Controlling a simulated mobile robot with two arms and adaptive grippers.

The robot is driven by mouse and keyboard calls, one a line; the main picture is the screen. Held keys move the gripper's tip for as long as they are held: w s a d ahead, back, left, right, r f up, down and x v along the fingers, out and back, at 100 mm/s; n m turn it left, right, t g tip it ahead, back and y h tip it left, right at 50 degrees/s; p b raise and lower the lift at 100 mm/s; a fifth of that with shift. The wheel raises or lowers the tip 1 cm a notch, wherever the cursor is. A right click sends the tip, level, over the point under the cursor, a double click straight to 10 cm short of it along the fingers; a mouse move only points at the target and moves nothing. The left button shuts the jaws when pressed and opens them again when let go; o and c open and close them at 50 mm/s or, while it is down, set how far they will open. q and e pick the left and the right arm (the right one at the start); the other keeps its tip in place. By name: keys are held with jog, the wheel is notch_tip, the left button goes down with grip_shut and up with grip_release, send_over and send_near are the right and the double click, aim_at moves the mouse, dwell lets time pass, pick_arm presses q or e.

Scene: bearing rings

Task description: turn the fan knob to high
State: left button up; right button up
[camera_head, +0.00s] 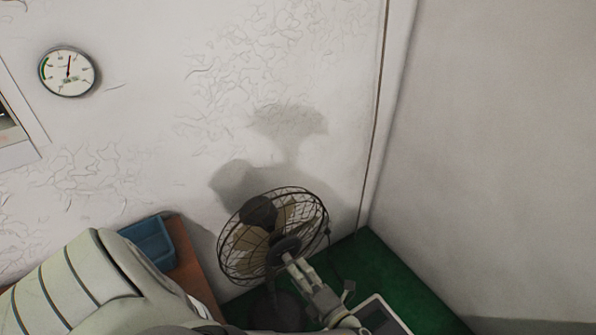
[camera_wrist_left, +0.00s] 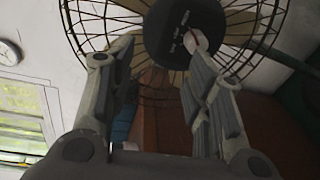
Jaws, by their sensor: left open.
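The fan (camera_head: 250,262) has a round wire cage and a dark base. It stands on the green surface near the wall. In the left wrist view its dark round hub (camera_wrist_left: 165,32) fills the top middle, with small pale marks. A pale round knob (camera_wrist_left: 196,42) sits on the hub's right side. My left gripper (camera_head: 291,262) reaches to the fan's hub in the head view. In the left wrist view its two fingers (camera_wrist_left: 162,62) are spread with nothing between them. The right finger's tip is just below the knob; I cannot tell whether they touch. My right gripper is not in view.
A blue bin (camera_head: 150,241) stands on a brown surface (camera_head: 188,262) left of the fan. A pale-framed flat panel (camera_head: 382,318) lies on the green surface (camera_head: 385,268) at the right. A wall clock-like gauge (camera_head: 68,71) hangs at upper left.

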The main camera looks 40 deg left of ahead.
pick_arm(q)
jog(key=v, duration=0.6)
jog(key=shift+s+f+p, duration=0.15)
jog(key=shift+f+p, duration=0.15)
jog(key=shift+f, duration=0.05)
jog(key=shift+a, duration=0.1)
jog(key=shift+p, duration=0.3)
dwell(0.3)
